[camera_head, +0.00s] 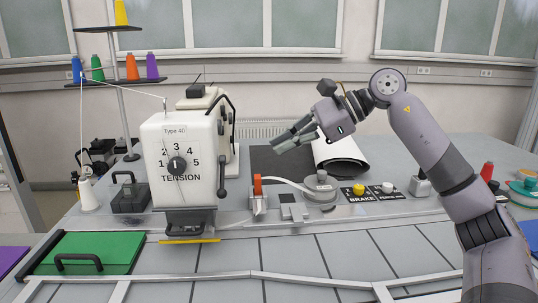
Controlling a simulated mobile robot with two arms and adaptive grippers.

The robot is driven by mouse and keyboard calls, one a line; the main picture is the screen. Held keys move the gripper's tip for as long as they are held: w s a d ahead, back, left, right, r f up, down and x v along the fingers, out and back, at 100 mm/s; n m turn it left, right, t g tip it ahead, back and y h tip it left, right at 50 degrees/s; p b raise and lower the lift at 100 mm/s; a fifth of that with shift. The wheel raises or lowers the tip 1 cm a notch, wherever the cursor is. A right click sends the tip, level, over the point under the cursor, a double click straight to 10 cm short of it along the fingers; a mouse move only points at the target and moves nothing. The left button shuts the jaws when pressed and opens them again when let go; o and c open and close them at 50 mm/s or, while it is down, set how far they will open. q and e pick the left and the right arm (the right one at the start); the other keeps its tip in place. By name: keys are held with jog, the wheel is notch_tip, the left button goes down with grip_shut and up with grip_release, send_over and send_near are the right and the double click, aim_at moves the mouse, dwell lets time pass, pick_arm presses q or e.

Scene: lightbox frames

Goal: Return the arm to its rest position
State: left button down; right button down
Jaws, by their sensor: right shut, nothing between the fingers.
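My right arm (438,150) comes in from the right, rises to an elbow at the upper right and reaches back down toward the middle. My right gripper (278,146) is shut and empty. It hangs in the air in front of the dark mat and the white roll, to the right of the white machine and apart from it. My left gripper is not in view.
A white machine (180,192) with a tension dial stands left of centre. A thread stand (120,80) with coloured spools is behind it. A black-and-white roll (342,152), a yellow brake button (359,189) and a red lever (257,186) lie around the gripper. A green panel (95,252) is at front left.

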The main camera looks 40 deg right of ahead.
jog(key=shift+s+d+r, duration=0.1)
jog(key=shift+s+d, duration=0.1)
jog(key=shift+d, duration=0.05)
jog(key=shift+a, duration=0.1)
jog(key=shift+r, duration=0.1)
